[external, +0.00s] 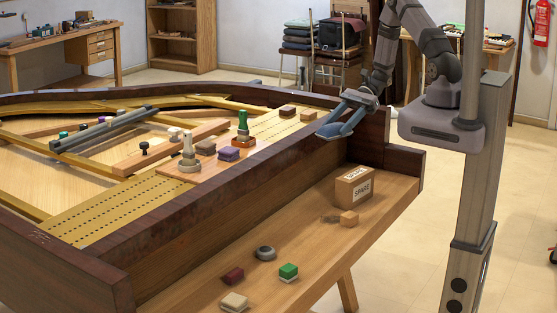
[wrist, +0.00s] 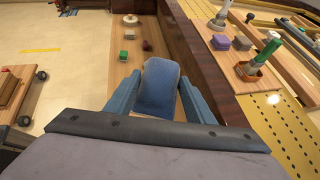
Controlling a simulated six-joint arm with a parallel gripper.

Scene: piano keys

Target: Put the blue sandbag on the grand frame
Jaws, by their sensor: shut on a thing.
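My gripper (external: 344,119) is shut on the blue sandbag (wrist: 160,86), which sits between the two blue-grey fingers in the wrist view. In the external view I cannot clearly tell the bag from the fingers. The gripper is raised above the dark wooden rim, near its far right end. The grand frame (external: 95,214) is a gold plate with rows of holes, left of the gripper in the external view. In the wrist view the frame (wrist: 276,128) lies to the right of the bag, past the rim.
The dark rim (external: 215,185) stands between frame and front ledge. A green-topped tool (external: 243,128), a purple block (external: 229,154) and a pale peg (external: 188,155) stand on the frame area. On the ledge are a SPARE box (external: 354,187), a green block (external: 288,270) and other small pieces.

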